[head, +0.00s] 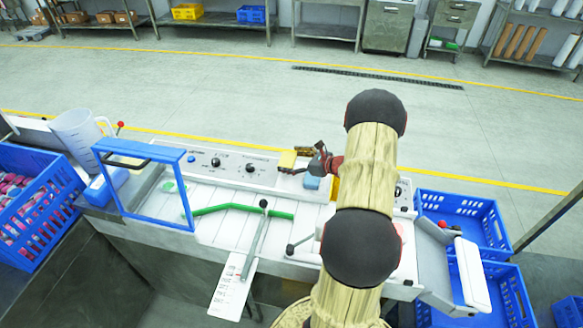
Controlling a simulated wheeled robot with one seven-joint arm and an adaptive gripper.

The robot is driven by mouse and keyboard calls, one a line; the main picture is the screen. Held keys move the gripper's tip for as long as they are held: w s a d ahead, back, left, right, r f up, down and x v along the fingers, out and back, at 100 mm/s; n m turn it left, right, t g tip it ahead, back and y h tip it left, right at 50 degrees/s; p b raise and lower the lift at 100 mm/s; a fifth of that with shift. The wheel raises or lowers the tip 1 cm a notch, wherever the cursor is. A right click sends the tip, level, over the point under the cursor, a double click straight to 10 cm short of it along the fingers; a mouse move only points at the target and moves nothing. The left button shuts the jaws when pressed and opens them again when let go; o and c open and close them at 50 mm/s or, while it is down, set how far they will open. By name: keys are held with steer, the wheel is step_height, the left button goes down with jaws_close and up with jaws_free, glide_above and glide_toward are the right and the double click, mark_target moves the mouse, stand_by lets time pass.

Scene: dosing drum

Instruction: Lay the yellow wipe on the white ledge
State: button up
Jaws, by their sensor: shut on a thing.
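The yellow wipe (287,159) is a small yellow piece at the back edge of the machine, near its middle. My gripper (298,163) reaches in from the right and is shut on the wipe, with the yellow showing at its fingertips. The white ledge (235,178) looks to be the pale strip along the machine's back, by the control panel; the wipe is over or beside its right part. The small view does not show whether the wipe touches it. My arm hides the part of the machine to the right.
A small blue block (312,183) sits just below my gripper. A blue frame guard (147,185) and a clear jug (78,133) stand at the left. A green strip (240,208) and a metal lever (255,240) lie in front. Blue crates (462,222) stand at the right.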

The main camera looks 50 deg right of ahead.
steer(key=shift+d+f+b, duration=0.1)
steer(key=shift+f+b, duration=0.4)
steer(key=shift+f, duration=1.15)
steer(key=shift+f, duration=0.15)
steer(key=o, duration=0.8)
steer(key=shift+o, duration=0.5)
